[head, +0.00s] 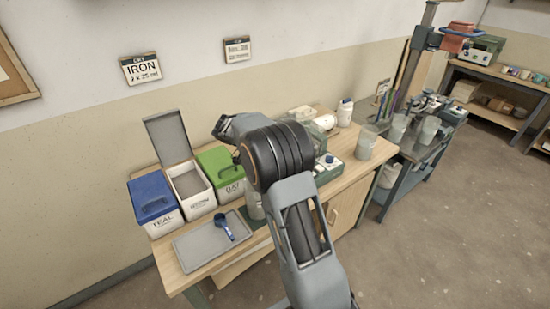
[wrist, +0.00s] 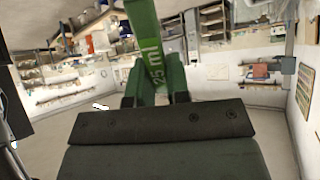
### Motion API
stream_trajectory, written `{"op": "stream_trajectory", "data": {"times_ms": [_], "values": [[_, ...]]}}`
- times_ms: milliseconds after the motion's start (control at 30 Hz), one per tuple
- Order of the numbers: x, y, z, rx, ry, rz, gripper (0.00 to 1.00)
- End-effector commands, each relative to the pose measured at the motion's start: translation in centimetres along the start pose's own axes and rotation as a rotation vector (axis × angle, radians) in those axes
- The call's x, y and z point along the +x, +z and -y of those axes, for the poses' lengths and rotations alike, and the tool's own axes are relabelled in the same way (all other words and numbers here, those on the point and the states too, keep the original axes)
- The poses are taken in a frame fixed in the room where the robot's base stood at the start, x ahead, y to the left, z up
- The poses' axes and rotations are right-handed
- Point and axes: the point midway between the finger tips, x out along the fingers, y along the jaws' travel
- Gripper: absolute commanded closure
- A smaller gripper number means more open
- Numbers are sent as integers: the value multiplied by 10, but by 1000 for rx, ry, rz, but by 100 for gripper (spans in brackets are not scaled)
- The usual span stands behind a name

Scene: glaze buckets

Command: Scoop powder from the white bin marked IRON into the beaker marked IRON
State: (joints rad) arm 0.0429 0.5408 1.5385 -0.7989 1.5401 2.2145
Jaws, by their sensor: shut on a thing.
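My gripper (wrist: 157,92) is shut on a green scoop (wrist: 147,45); its handle reads "25 ml" and stands up between the fingers in the wrist view. The scoop's bowl is out of that picture, and my arm hides the gripper in the head view. A white bin (head: 200,206) stands with its grey lid (head: 168,138) raised and grey powder (head: 188,184) inside; its label is too small to read surely. A clear beaker (head: 254,207) stands right of the bins, partly behind my arm; no marking on it is readable.
A blue-lidded bin (head: 155,205) and a green-lidded bin (head: 222,174) flank the open one. A grey tray (head: 190,250) in front holds a blue scoop (head: 223,226). Another beaker (head: 366,144) stands at the bench's right.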

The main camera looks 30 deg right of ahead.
Motion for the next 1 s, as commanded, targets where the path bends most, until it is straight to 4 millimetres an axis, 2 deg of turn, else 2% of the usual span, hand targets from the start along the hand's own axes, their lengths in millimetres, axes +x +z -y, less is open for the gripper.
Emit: {"op": "stream_trajectory", "data": {"times_ms": [333, 1000], "values": [[-2, 1, 0, -2, -1, -27, 100], [-29, 4, 0, -1, -1, -279, 100]]}}
